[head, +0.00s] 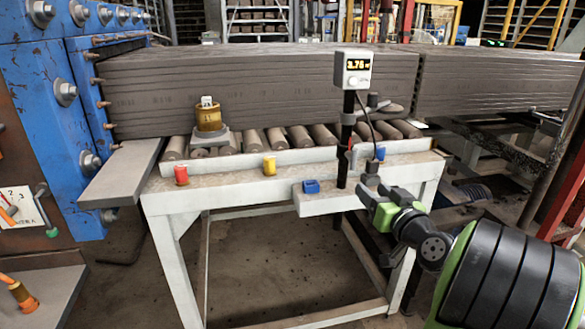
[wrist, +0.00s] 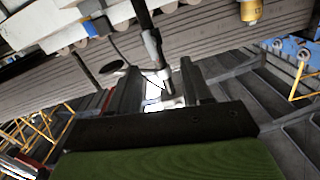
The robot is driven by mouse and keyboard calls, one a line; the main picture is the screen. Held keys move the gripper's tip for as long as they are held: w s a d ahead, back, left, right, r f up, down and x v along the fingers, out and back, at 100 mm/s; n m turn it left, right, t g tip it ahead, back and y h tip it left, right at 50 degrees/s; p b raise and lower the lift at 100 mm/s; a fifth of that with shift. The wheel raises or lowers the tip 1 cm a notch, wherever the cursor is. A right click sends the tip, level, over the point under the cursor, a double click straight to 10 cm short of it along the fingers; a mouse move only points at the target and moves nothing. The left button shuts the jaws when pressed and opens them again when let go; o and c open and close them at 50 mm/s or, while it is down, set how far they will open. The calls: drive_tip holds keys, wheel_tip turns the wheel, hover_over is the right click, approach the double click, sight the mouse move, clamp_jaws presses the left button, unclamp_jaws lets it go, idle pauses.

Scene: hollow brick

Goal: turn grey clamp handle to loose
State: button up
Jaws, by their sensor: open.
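A dark post (head: 348,125) stands at the front of the white table and carries a small display box (head: 354,70) reading about 3.76. A grey sleeve-like piece on the post (head: 343,160) may be the clamp handle; its exact shape and turn position are too small to tell. In the wrist view a grey piece (wrist: 152,48) on a dark rod points down between my fingers. My gripper (head: 378,208) is open, right of the post and near the table's front edge. In the wrist view my gripper (wrist: 162,85) appears empty, with a thin cable seen between the fingers.
The white table (head: 240,182) bears rollers (head: 298,137) under a long grey clay column (head: 250,90). Red (head: 181,174), yellow (head: 269,165) and blue (head: 311,186) small pieces sit along its front. A cable (head: 376,133) hangs from the display box near my gripper. A blue machine (head: 50,110) stands left.

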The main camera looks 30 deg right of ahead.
sight(355, 161)
drive_tip(key=shift+m+h, duration=0.4)
drive_tip(key=shift+h, duration=0.1)
drive_tip(key=p+x, duration=0.1)
drive_tip(key=x, duration=0.4)
drive_tip(key=d+x, duration=0.1)
drive_tip(key=x, duration=0.4)
drive_tip(key=p+x, duration=0.1)
drive_tip(key=x, duration=0.4)
drive_tip(key=shift+d+r+p, duration=0.35)
drive_tip(key=shift+d+r, duration=0.05)
clamp_jaws()
